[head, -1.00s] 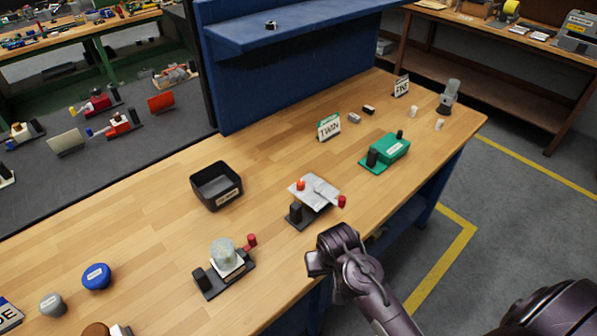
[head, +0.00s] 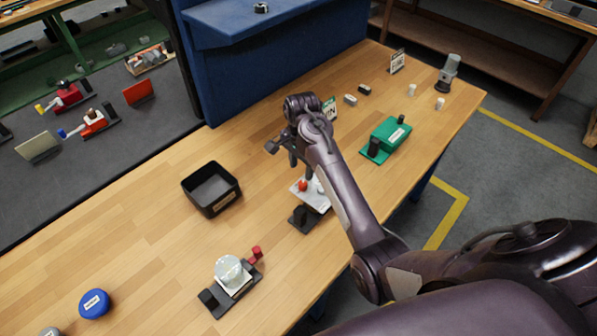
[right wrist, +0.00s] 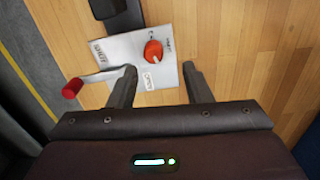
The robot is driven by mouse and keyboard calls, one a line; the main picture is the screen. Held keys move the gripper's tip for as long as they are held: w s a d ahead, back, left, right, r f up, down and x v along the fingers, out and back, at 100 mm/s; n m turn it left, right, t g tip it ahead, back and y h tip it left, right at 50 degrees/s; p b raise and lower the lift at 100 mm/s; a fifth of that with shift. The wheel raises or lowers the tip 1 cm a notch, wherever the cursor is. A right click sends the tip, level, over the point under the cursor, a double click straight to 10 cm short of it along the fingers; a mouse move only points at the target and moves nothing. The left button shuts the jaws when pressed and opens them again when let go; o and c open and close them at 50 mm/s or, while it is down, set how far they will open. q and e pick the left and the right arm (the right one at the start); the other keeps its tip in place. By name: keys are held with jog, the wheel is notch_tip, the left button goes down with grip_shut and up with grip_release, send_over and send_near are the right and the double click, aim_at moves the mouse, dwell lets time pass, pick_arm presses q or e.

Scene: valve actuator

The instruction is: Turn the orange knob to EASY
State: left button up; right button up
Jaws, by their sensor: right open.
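The orange knob (right wrist: 153,50) sits on a grey metal plate (right wrist: 124,47) of a valve device; small labels on the plate are too small to read. In the head view the knob (head: 303,185) shows just below my right gripper (head: 289,165), with the plate partly hidden by my right arm. In the right wrist view my right gripper (right wrist: 160,85) is open and empty. Its two fingers lie either side of the knob's line, apart from it, with the knob ahead between them. A crank with a red handle (right wrist: 72,88) reaches past the left finger. My left gripper is out of view.
A black bin (head: 211,188) stands left of the device. A device with a clear dome (head: 229,270) and red knob stands nearer the front. A green device (head: 387,138) is to the right, behind my arm. Bare wood (head: 120,225) lies at left.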

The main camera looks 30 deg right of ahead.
aim_at(303, 182)
jog(key=shift+s+f+p, duration=0.45)
jog(key=shift+s+f, duration=0.4)
jog(key=shift+f, duration=0.15)
jog(key=shift+w+f, duration=0.2)
jog(key=shift+f, duration=0.95)
jog(key=shift+w+f, duration=0.15)
jog(key=shift+f, duration=0.35)
jog(key=shift+c, duration=1.9)
grip_shut()
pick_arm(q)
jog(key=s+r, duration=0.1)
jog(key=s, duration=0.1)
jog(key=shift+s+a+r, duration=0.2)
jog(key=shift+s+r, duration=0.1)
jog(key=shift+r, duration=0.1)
